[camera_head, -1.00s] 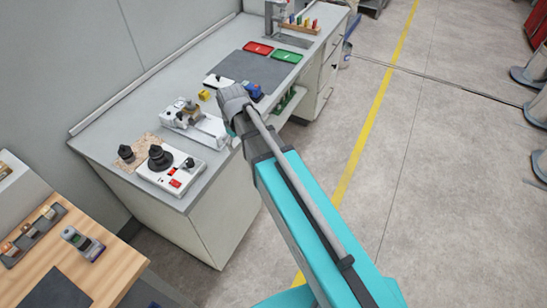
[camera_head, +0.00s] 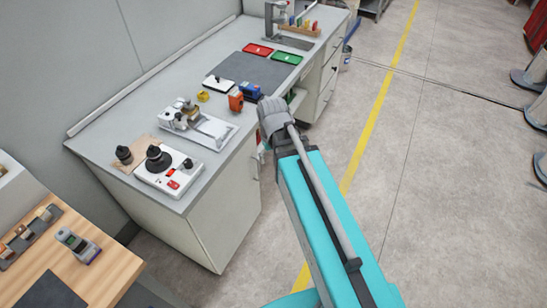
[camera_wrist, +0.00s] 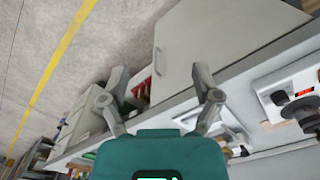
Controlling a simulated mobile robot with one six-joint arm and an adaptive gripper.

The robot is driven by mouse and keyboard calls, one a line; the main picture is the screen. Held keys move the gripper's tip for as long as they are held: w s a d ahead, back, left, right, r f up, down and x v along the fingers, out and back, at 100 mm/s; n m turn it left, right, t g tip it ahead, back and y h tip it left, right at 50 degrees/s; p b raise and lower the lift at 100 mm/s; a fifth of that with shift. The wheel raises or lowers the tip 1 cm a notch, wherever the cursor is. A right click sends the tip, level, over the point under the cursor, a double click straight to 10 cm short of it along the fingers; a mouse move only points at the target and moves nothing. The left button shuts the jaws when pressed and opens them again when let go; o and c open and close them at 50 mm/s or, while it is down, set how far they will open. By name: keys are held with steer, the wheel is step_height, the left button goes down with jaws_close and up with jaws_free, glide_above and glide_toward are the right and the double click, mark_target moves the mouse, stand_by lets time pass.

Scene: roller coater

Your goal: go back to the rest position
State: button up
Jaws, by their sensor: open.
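My gripper shows in the wrist view (camera_wrist: 160,95) with its two fingers spread wide and nothing between them. In the head view my arm reaches up to the front edge of the grey bench (camera_head: 218,205); the fingers are hidden behind the wrist there. The gripper is apart from the things on the bench. An orange device (camera_head: 236,101) stands on the bench close to the left of my wrist. A blue device (camera_head: 249,90) sits just behind it.
On the bench are a white roller machine (camera_head: 200,124), a white unit with black knobs (camera_head: 168,170), a dark mat (camera_head: 250,72), a red tray (camera_head: 258,49) and a green tray (camera_head: 287,58). A wooden table (camera_head: 100,262) is at lower left.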

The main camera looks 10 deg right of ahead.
steer(key=shift+s+d, duration=0.1)
steer(key=shift+d, duration=0.05)
steer(key=shift+s+d+f+m+b, duration=0.2)
steer(key=shift+s+d+m, duration=0.35)
steer(key=shift+s+d, duration=0.25)
steer(key=shift+s+d+f+m+b, duration=0.2)
steer(key=shift+s+d+m, duration=0.4)
steer(key=shift+d, duration=0.3)
